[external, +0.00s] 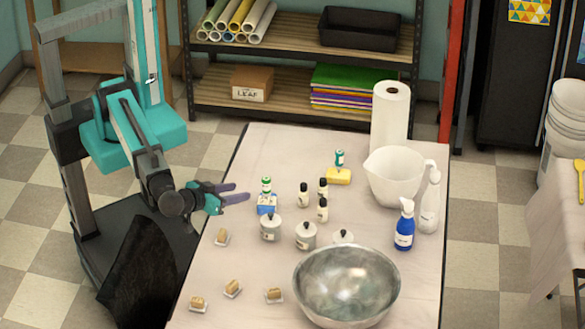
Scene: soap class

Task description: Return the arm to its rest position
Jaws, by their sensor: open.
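My gripper (235,194) is open and empty. It reaches in over the left edge of the white table (265,150), with its purple fingers pointing right. Just right of and below the fingertips is a small blue block (267,204) with a green-and-white bottle (266,186) on or right behind it. I cannot tell the exact gap between the fingers and these things. My arm is stretched forward from my turquoise column at the left.
White lidded jars (271,228), small dark-capped bottles (303,195) and a metal bowl (346,286) stand on the table. A yellow block (338,176), white bowl (394,176), paper roll (390,118) and blue pump bottle (405,226) are farther right. Soap pieces (233,288) lie at front left.

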